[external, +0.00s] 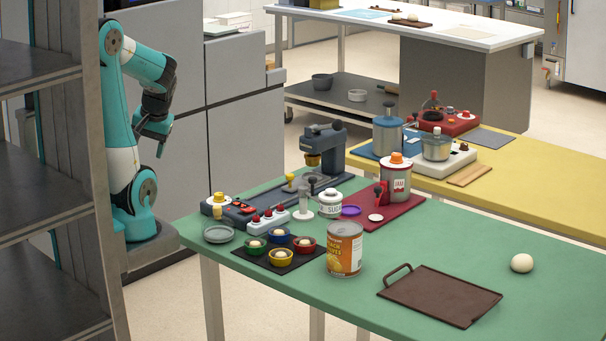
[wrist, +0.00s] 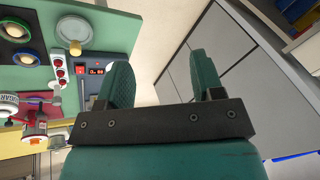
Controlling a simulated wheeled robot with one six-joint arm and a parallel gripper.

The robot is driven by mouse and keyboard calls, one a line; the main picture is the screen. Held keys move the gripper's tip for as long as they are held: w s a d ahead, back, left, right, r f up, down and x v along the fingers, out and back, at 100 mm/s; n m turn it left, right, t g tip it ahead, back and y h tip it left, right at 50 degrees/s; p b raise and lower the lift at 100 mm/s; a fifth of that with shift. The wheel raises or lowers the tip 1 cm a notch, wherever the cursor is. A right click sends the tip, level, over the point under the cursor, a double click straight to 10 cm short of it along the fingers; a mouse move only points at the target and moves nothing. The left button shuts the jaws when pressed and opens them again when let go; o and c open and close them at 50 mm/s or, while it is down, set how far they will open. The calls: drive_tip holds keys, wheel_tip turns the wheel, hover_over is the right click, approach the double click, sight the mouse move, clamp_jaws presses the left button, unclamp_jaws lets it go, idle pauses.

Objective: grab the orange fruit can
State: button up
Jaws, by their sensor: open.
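The orange fruit can (external: 345,249) stands upright on the green table (external: 240,285), near its front edge, with an orange and white label and a metal top. My gripper (external: 150,140) is at the left, raised beside the grey cabinets and well apart from the can. In the wrist view my gripper (wrist: 165,85) has its two fingers spread with nothing between them. The wrist view shows part of the green table at left, but I cannot make out the can there.
Left of the can is a dark mat with several coloured bowls (external: 282,257). A brown tray (external: 440,296) lies to the right. A grey shelf (external: 45,150) stands at the far left.

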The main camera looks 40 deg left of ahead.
idle(0.3)
drive_tip(key=o, duration=0.7)
drive_tip(key=shift+o, duration=0.2)
drive_tip(key=w+d+r+m+t+p, duration=0.1)
drive_tip(key=w+d+m, duration=0.2)
drive_tip(key=w+m, duration=0.25)
drive_tip(key=w+d+r+m+p, duration=0.1)
drive_tip(key=w+d+m, duration=0.25)
drive_tip(key=w, duration=0.25)
drive_tip(key=m+t+h+p, duration=0.1)
drive_tip(key=m+t+p, duration=0.15)
drive_tip(key=m, duration=2.35)
hover_over(345, 228)
drive_tip(key=s+d, duration=0.3)
drive_tip(key=s, duration=0.1)
wheel_tip(345, 228, down, 6)
drive_tip(key=x, duration=0.3)
drive_tip(key=p+x, duration=0.1)
drive_tip(key=x, duration=0.6)
drive_tip(key=shift+w+d+f, duration=0.15)
drive_tip(key=shift+d+f, duration=0.1)
drive_tip(key=shift+f, duration=0.1)
drive_tip(key=shift+p+x, duration=1.05)
drive_tip(key=shift+x, duration=2.05)
